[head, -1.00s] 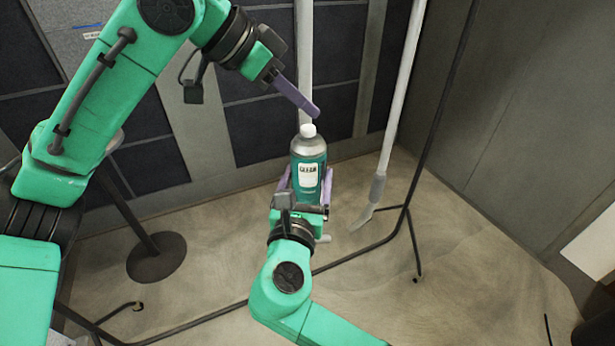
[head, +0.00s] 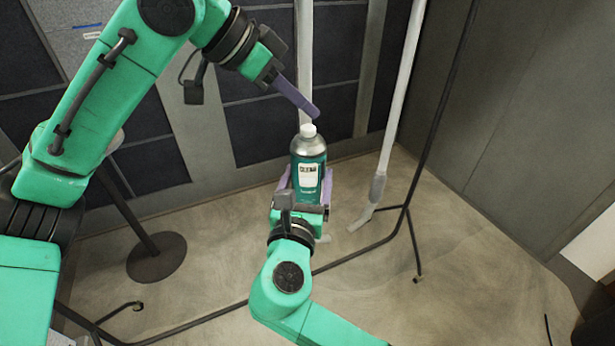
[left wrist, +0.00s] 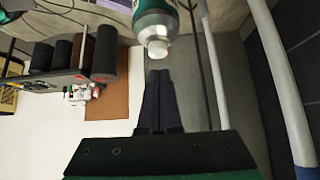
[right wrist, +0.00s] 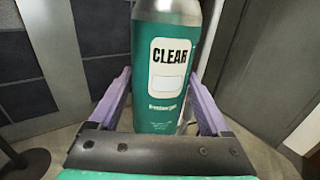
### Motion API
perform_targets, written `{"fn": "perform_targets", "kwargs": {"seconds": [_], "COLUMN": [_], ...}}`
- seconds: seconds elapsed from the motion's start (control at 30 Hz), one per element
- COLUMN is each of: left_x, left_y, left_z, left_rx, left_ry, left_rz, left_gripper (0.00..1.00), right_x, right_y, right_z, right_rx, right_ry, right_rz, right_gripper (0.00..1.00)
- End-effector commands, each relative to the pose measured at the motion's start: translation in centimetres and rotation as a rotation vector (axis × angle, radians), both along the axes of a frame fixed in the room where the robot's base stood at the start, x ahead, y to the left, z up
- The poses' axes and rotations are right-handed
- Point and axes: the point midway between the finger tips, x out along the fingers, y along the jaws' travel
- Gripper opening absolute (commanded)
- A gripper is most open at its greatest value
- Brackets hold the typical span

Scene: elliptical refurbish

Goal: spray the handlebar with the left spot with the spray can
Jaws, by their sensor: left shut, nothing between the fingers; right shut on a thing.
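The spray can (head: 308,175) is a teal and silver bottle with a white cap and a "CLEAR" label. It stands upright in my right gripper (head: 306,184), which is shut on its lower body. In the right wrist view, the fingers (right wrist: 160,85) flank the can (right wrist: 165,95). My left gripper (head: 314,112) is shut and empty, with its fingertips just above the white cap. The left wrist view shows the cap close beyond the closed fingers (left wrist: 161,75). Two pale bars, perhaps handlebars, rise behind: one behind the can (head: 305,60), one farther right (head: 402,85). I see no clear spot on either.
A thin black frame (head: 430,125) runs along the floor and up at the right. A round-based dark stand (head: 157,258) is at the left. Panelled walls close off the back and right. The left wrist view shows a white surface with dark rollers (left wrist: 70,60) and small bottles (left wrist: 80,92).

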Motion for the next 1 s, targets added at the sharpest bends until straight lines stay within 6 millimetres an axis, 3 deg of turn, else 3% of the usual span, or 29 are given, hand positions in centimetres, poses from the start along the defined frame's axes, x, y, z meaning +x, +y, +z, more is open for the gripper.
{"fn": "perform_targets", "kwargs": {"seconds": [1.0], "left_x": [-0.1], "left_y": [0.0], "left_z": [-2.4], "left_rx": [0.003], "left_ry": [0.005], "left_rz": [-0.001], "left_gripper": [0.00], "right_x": [0.0], "right_y": [0.0], "right_z": [0.2], "right_rx": [0.001], "right_ry": [-0.006], "right_rz": [0.000], "right_gripper": [0.14]}}
